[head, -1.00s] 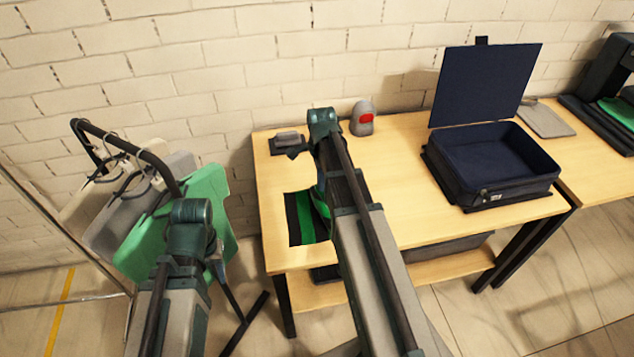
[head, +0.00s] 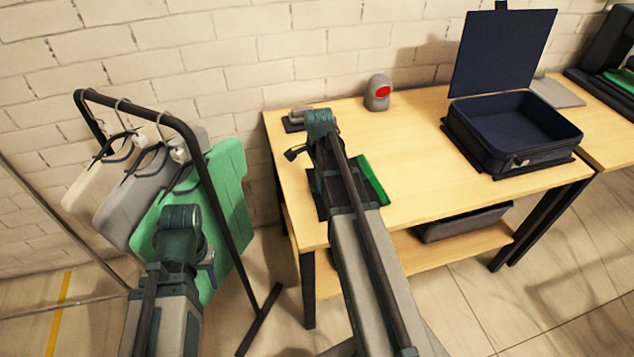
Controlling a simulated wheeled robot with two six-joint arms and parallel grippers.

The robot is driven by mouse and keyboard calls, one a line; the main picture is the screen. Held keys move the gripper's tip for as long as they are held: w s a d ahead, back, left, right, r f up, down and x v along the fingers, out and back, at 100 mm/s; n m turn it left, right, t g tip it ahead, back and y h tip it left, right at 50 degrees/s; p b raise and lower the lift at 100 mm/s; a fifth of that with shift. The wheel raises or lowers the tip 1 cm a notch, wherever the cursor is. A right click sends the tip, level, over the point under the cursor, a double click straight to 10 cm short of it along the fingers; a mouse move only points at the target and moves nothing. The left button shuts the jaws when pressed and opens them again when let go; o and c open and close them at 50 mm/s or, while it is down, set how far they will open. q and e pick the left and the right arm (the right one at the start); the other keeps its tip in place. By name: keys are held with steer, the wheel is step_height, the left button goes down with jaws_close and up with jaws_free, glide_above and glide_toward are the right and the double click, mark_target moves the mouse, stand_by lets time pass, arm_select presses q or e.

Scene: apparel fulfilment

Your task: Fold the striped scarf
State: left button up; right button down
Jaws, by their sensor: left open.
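The striped scarf lies on the wooden table under my right arm. A green stripe with a dark edge (head: 373,181) shows right of the arm, and a dark part shows left of it. The middle is hidden. My right arm reaches over the scarf; a dark part at its far end (head: 295,153) pokes out to the left, but the fingertips cannot be made out. My left gripper (head: 208,272) is low at the left, mostly hidden by its own arm, in front of the hanging garments and away from the scarf. It is open.
A rack (head: 140,104) with hanging garments, one a green shirt (head: 228,190), stands left of the table (head: 425,205). An open dark blue case (head: 512,130) sits at the table's right. A grey device with a red spot (head: 378,92) stands at the back. The table's middle is clear.

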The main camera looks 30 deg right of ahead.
jaws_free()
stand_by(0.8)
steer(key=shift+w+a, duration=0.25)
steer(key=shift+a, duration=1)
steer(key=shift+d+r+p, duration=0.2)
steer(key=shift+r+p, duration=0.05)
steer(key=shift+p, duration=0.05)
step_height(320, 180, up, 8)
steer(key=p, duration=0.8)
steer(key=shift+r, duration=0.2)
steer(key=shift+a, duration=0.1)
